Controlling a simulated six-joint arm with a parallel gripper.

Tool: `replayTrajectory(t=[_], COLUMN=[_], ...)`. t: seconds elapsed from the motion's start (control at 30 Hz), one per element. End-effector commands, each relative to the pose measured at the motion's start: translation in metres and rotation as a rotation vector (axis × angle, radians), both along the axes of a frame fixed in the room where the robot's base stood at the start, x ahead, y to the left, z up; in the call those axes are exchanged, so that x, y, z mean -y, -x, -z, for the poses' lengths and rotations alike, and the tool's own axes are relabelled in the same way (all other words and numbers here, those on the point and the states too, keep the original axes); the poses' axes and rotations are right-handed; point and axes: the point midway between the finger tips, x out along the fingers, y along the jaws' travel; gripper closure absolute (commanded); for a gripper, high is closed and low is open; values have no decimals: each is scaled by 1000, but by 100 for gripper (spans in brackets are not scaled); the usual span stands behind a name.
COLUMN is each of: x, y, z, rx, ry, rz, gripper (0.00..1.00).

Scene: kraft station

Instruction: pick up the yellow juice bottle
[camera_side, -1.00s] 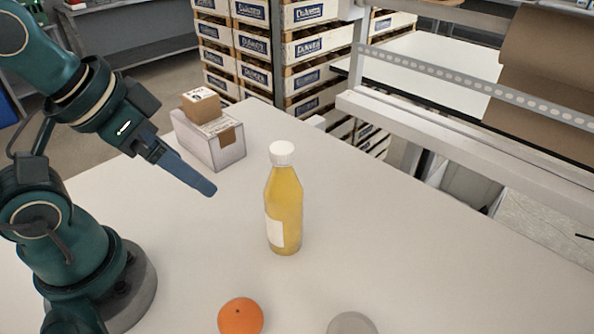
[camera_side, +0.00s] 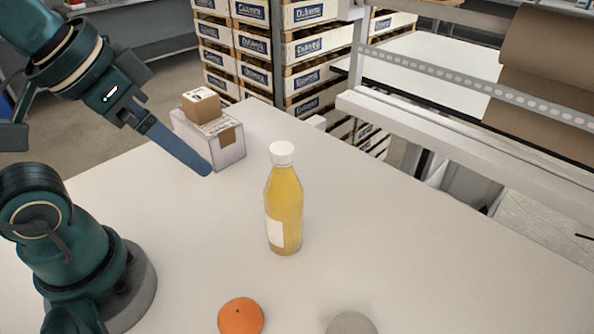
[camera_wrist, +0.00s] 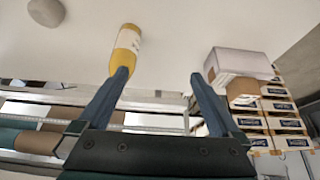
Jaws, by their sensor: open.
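The yellow juice bottle (camera_side: 284,205) stands upright on the white table, with a white cap and a white label. In the wrist view the bottle (camera_wrist: 127,45) appears beyond the tip of the left finger, which covers part of it. My gripper (camera_side: 208,172) is above the table, to the left of the bottle and apart from it. In the wrist view my gripper (camera_wrist: 159,74) has its two blue fingers spread with nothing between them. In the side view the fingers overlap, so only one shows clearly.
An orange (camera_side: 241,316) and a grey round object (camera_side: 351,324) lie at the table's front. A white box (camera_side: 222,150) with a small cardboard box (camera_side: 200,104) on top stands behind my gripper. Stacked crates (camera_side: 310,45) and a metal rail (camera_side: 470,75) are beyond. The table around the bottle is clear.

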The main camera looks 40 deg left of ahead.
Motion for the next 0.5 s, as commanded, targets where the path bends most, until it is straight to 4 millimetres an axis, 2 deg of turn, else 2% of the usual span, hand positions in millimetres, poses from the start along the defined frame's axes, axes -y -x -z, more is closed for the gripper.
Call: replayTrajectory(t=[0.13, 0.27, 0.5], x=[-3, -25, -63], y=[-4, -32, -84], z=[-20, -25, -50], rx=[13, 112, 334], ry=[-10, -84, -220], rz=[-10, -74, -141], gripper=[0, 0, 0])
